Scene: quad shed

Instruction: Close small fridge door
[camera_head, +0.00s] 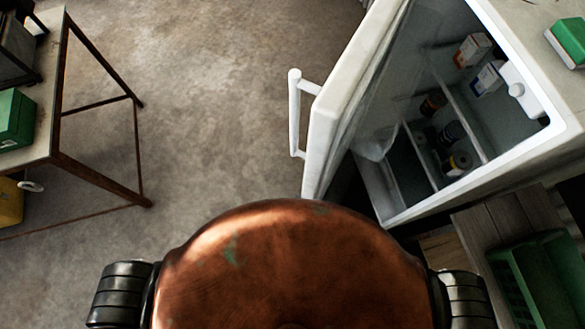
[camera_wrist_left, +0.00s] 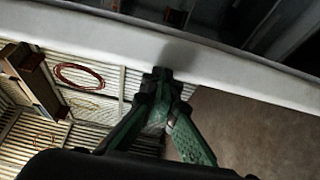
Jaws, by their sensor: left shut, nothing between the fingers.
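The small white fridge (camera_head: 470,195) stands at the right in the head view, with its door (camera_head: 335,105) swung wide open. The door's white handle (camera_head: 295,115) faces left. The lit inside of the fridge is exposed, with boxes and bottles on its shelves. In the left wrist view, my left gripper (camera_wrist_left: 160,76) is shut and empty, its green fingers meeting at the tips. The tips lie against or just in front of a long white edge (camera_wrist_left: 240,80), which looks like the fridge door. I cannot tell whether they touch. Neither gripper shows in the head view.
A metal-framed table (camera_head: 62,150) with a green box (camera_head: 12,118) stands at the left. Bare concrete floor (camera_head: 210,90) lies between it and the door. A green crate (camera_head: 540,280) sits at the lower right. A green-topped box (camera_head: 570,38) lies on the fridge.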

